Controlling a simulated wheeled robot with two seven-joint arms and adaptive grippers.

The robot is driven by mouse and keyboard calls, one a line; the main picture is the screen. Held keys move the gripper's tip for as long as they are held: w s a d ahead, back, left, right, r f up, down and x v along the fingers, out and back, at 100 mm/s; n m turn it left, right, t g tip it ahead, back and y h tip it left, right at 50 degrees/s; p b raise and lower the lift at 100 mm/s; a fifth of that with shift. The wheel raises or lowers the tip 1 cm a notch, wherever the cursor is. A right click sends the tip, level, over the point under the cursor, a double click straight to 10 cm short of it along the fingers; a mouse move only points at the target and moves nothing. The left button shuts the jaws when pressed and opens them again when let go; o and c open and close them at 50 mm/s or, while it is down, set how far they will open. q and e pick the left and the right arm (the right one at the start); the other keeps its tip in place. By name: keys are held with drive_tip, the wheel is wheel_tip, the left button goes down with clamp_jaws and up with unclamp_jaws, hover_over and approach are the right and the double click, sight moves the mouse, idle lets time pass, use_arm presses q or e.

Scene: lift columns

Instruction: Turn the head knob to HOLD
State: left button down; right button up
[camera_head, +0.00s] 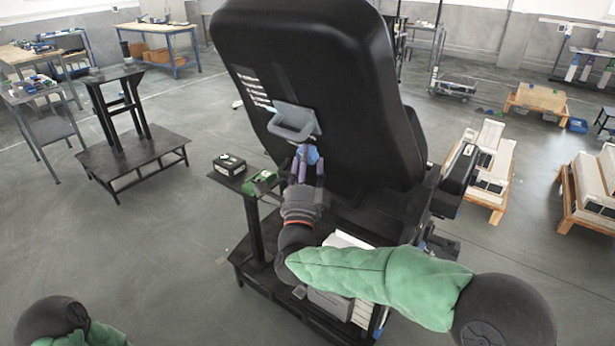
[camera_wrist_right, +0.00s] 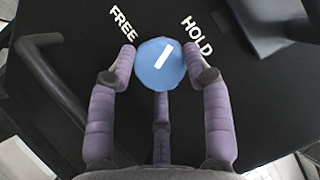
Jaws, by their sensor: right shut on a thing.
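The blue round knob (camera_wrist_right: 160,66) sits on a black panel (camera_wrist_right: 100,60) between a white FREE label (camera_wrist_right: 123,24) at its upper left and a white HOLD label (camera_wrist_right: 197,36) at its upper right. Its white mark (camera_wrist_right: 163,54) points up and right, between the labels and leaning nearer HOLD. My right gripper (camera_wrist_right: 160,80) is shut on the knob, with purple fingers at its left, right and below. In the head view the knob (camera_head: 308,154) shows on the large black padded unit, with my right gripper (camera_head: 302,165) at it. My left gripper is out of view.
A grey handle (camera_head: 291,122) stands out from the black unit just above the knob. A small black box (camera_head: 229,165) sits on a narrow stand left of my right gripper. A dark bar (camera_wrist_right: 48,85) is at the left in the wrist view.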

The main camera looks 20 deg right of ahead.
drive_tip(key=shift+w+a+f+m+t+b, duration=0.1)
drive_tip(key=shift+m+t+b, duration=0.3)
drive_tip(key=shift+m, duration=0.3)
drive_tip(key=shift+a+m+t+b, duration=0.1)
drive_tip(key=shift+m+t+b, duration=0.05)
drive_tip(key=shift+m+t, duration=0.45)
drive_tip(key=o, duration=1.1)
drive_tip(key=shift+a, duration=0.15)
drive_tip(key=shift+m, duration=0.3)
drive_tip(key=v, duration=1.1)
drive_tip(key=shift+s, duration=0.4)
drive_tip(key=shift+w+f, duration=0.1)
drive_tip(key=shift+f, duration=0.1)
